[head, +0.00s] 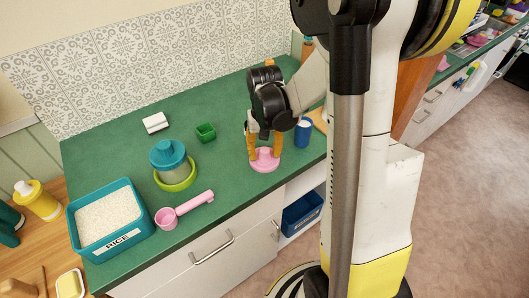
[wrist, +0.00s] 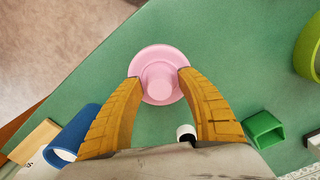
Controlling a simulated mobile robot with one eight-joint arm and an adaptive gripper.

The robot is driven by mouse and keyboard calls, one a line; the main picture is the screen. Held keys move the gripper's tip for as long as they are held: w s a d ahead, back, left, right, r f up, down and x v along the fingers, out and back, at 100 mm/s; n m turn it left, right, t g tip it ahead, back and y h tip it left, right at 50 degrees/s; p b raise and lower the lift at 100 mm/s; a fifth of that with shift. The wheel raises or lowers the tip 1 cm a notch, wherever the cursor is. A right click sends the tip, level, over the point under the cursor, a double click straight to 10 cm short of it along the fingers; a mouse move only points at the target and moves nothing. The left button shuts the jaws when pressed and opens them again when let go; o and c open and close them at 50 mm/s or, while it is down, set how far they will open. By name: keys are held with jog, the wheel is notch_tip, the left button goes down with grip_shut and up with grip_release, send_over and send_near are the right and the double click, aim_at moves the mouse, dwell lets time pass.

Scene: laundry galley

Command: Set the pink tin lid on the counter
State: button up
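The pink tin lid (head: 265,164), a round disc with a raised knob, is at the counter's front edge area, knob up and level. In the wrist view the lid (wrist: 158,57) lies between my fingertips. My gripper (head: 264,155) points down with its orange fingers on opposite sides of the lid. In the wrist view the fingertips of my gripper (wrist: 160,76) meet the rim on both sides, so it looks shut on the lid. The green counter (head: 235,118) is right below; any small gap under the lid cannot be made out.
A blue cup (head: 303,132) stands close right of the gripper. A green small box (head: 206,132), a teal-lidded tin in a lime ring (head: 175,186), a pink scoop (head: 190,206) and a rice bin (head: 74,228) are to the left. Counter between lid and tin is clear.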

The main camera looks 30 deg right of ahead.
aim_at(264, 150)
jog(key=shift+r, duration=0.1)
notch_tip(264, 150, up, 12)
jog(key=p, duration=0.4)
jog(key=s+a+r+n+t, duration=0.4)
jog(key=s+a+r+t, duration=0.3)
jog(key=s+a, duration=0.3)
jog(key=a+r, duration=0.1)
jog(key=a, duration=0.2)
jog(key=shift+a+n, duration=0.2)
jog(key=shift+n, duration=0.1)
jog(key=shift+s, duration=0.1)
